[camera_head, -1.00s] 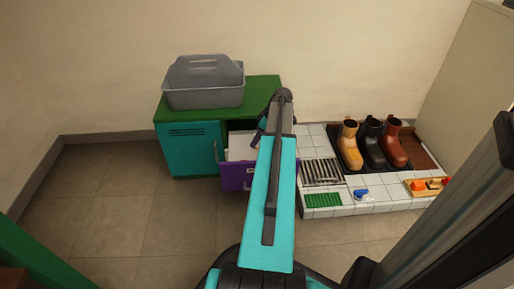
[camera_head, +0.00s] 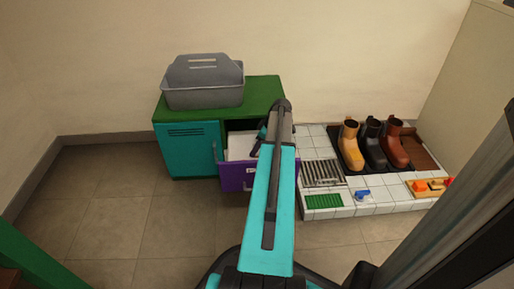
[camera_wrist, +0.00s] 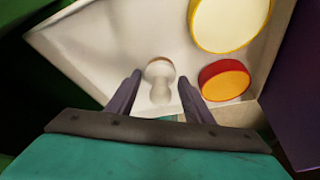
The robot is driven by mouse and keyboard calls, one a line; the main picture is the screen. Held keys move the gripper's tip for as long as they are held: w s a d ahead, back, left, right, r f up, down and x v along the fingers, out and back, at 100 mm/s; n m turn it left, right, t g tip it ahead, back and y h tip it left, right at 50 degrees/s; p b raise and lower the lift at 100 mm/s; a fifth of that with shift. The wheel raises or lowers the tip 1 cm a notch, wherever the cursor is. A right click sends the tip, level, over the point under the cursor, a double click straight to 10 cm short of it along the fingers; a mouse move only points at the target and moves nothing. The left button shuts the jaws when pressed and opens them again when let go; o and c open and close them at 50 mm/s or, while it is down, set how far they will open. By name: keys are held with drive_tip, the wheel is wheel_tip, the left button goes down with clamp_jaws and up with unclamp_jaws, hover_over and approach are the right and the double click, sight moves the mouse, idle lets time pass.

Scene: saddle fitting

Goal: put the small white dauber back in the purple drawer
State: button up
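The purple drawer (camera_head: 236,178) stands pulled out of the green-topped teal cabinet, and its white interior (camera_wrist: 95,55) fills much of the wrist view. The small white dauber (camera_wrist: 160,82), with a rounded head and a thin brownish edge, is inside the drawer. My gripper (camera_wrist: 158,95) is open over the drawer. Its two dark fingers are on either side of the dauber, with a visible gap on each side. In the head view my arm hides most of the gripper and the dauber.
A yellow-rimmed round tin (camera_wrist: 230,20) and a red tin with an orange top (camera_wrist: 225,80) lie in the drawer, right of the dauber. A grey caddy (camera_head: 204,88) stands on the cabinet (camera_head: 188,148). Boots (camera_head: 372,145) stand on the tiled platform to the right. Floor at left is clear.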

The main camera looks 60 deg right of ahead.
drive_tip(key=shift+o, duration=0.7)
drive_tip(key=shift+r, duration=0.1)
drive_tip(key=shift+r, duration=0.2)
drive_tip(key=p+v, duration=0.5)
drive_tip(key=v, duration=0.6)
drive_tip(key=shift+s+r, duration=0.2)
drive_tip(key=shift+r, duration=0.15)
drive_tip(key=shift+d, duration=0.1)
